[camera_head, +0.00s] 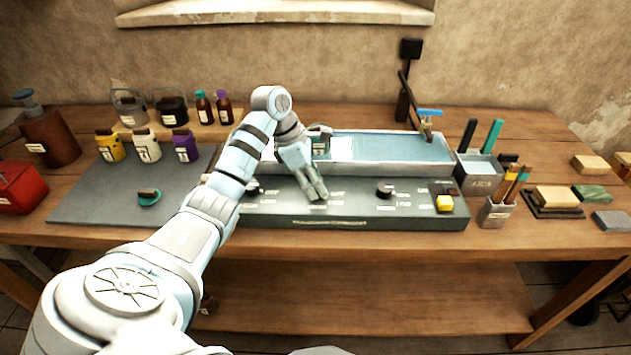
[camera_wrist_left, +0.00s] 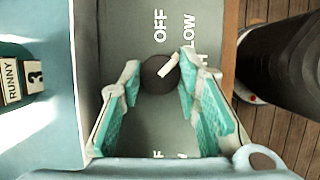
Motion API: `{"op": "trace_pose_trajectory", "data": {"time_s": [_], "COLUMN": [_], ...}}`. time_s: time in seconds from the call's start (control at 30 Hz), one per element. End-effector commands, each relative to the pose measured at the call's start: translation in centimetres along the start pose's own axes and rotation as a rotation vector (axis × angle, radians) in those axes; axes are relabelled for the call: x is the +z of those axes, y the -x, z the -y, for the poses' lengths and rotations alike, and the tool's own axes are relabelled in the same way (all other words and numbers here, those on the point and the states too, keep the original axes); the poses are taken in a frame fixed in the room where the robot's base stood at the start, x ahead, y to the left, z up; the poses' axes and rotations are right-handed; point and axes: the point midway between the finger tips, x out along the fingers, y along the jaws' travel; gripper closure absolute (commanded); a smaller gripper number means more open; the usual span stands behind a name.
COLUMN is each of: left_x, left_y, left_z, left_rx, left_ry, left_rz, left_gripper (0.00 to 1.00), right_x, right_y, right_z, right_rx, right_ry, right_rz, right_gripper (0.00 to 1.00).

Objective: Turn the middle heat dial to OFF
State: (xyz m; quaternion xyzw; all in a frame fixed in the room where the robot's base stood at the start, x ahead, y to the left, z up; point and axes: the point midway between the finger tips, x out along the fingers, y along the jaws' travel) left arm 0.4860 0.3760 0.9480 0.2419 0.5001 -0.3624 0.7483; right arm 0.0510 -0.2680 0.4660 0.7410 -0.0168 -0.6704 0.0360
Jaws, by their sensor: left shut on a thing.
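The dark control panel (camera_head: 350,212) runs along the front of the workbench with dials on its top. My left gripper (camera_head: 317,196) reaches down onto the middle dial and hides it in the head view. In the left wrist view the round dark middle dial (camera_wrist_left: 156,78) sits between the fingertips of my left gripper (camera_wrist_left: 160,72), which is shut on it. The dial's white pointer slants up and right, roughly toward the LOW label (camera_wrist_left: 190,33). The OFF label (camera_wrist_left: 160,25) lies straight above the dial in that view. My right gripper is not in view.
The right dial (camera_head: 384,191) and a yellow knob (camera_head: 445,203) stand on the panel. The left dial (camera_head: 253,188) shows beside my arm. A water trough (camera_head: 385,170) lies behind the panel. A brush cup (camera_head: 496,213) stands right of it.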

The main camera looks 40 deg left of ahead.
Motion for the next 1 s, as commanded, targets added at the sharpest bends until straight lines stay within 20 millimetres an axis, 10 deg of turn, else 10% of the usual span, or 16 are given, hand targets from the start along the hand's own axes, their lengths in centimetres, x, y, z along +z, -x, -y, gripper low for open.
{"op": "trace_pose_trajectory", "data": {"time_s": [1.0], "left_x": [0.2], "left_y": [0.2], "left_z": [0.3], "left_rx": [0.263], "left_ry": [0.632], "left_rz": [0.001], "left_gripper": [0.97], "right_x": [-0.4], "right_y": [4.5], "right_z": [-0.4], "right_rx": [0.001], "right_ry": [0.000], "right_rz": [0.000], "right_gripper": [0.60]}}
